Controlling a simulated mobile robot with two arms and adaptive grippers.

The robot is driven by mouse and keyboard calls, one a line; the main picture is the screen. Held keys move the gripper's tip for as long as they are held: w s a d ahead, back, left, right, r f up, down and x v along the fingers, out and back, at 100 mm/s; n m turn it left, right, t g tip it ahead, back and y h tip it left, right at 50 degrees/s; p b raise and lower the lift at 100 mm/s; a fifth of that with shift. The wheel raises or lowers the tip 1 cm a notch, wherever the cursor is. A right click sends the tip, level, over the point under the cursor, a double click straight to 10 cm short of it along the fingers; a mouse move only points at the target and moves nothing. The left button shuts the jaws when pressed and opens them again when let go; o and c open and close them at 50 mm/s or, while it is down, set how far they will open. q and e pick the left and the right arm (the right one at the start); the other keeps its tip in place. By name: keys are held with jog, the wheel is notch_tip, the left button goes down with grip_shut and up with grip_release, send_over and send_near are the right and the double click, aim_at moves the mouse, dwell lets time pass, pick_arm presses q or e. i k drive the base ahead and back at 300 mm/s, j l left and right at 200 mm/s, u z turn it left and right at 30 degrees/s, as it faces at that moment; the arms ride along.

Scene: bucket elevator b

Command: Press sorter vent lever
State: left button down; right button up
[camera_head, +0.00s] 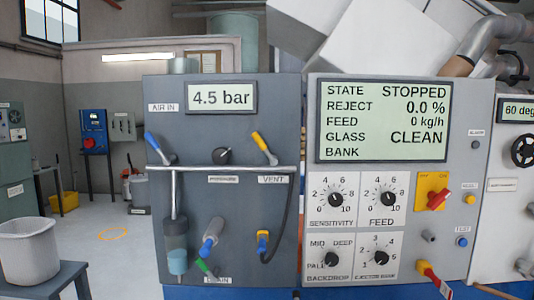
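The air panel (230,118) is a grey board facing me in the camera_head view. A yellow-handled lever (262,144) stands at its upper right, its handle tilted up and to the left. The VENT label (272,180) sits below that lever, under a horizontal pipe (225,168). A second yellow-topped fitting (263,242) is lower down, where a dark hose ends. The gauge display (222,97) reads 4.5 bar. Neither of my grippers is in view.
A blue-handled lever (154,144) is at the panel's upper left, near the AIR IN label. The control panel (400,172) on the right has a screen reading STOPPED, knobs and a red switch (438,199). A grey bin (27,252) stands at the left; open floor lies between.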

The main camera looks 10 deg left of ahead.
aim_at(273, 159)
jog(key=j+u, duration=0.15)
jog(key=u, duration=0.25)
jog(key=k+j+u, duration=0.15)
jog(key=u, duration=0.2)
jog(key=j+u, duration=0.2)
jog(key=u, duration=0.2)
jog(key=j+u, duration=0.15)
jog(key=u, duration=0.2)
